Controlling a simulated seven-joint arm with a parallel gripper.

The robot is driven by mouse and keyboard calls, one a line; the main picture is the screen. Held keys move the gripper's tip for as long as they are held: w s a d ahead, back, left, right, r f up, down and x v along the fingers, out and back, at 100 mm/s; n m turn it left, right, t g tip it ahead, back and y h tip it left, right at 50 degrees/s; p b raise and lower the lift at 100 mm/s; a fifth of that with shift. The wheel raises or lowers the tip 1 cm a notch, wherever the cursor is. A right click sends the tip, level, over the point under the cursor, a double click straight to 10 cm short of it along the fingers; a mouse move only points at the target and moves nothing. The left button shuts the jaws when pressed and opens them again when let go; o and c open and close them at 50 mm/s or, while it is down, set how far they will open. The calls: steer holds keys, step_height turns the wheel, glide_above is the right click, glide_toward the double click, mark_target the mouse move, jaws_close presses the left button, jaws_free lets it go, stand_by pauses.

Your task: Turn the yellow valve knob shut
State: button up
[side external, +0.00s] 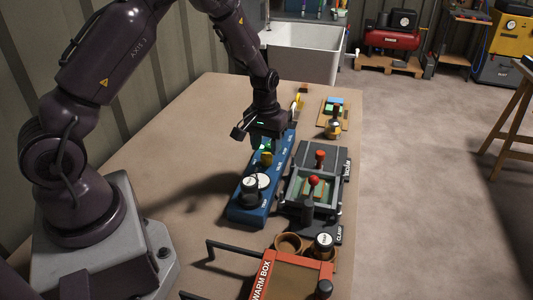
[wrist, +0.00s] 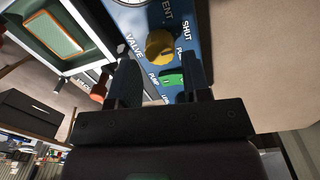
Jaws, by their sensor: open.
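The yellow valve knob (wrist: 160,45) sits on the blue panel (wrist: 138,18), by the printed words VALVE, VENT and SHUT. In the side external view the yellow knob (side external: 266,158) is on the blue panel (side external: 240,215), just below my gripper (side external: 264,142). In the wrist view my gripper (wrist: 158,78) is open, its two dark fingers spread apart and pointing toward the panel. The knob shows a little beyond the fingertips, between their lines. A green switch (wrist: 172,78) marked PUMP shows between the fingers. I cannot tell whether a finger touches the knob.
A grey clamp fixture (side external: 325,212) with red-knobbed levers (side external: 320,155) is close on the right. An orange warm box (side external: 300,278) lies nearest. The table's left side (side external: 190,150) is clear.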

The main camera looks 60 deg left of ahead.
mark_target(265, 154)
step_height(265, 154, up, 9)
steer(key=shift+r, duration=0.2)
steer(key=shift+s+a, duration=0.1)
steer(key=s+d+r+m+t, duration=0.2)
steer(key=s+d+r+m, duration=0.1)
steer(key=s+d+r, duration=0.3)
steer(key=s+d+r+m+t, duration=0.3)
steer(key=s+d+r+m, duration=0.1)
steer(key=s+r, duration=0.7)
steer(key=s+d, duration=0.1)
steer(key=s, duration=0.2)
steer(key=shift+s+d, duration=0.2)
steer(key=shift+d, duration=0.2)
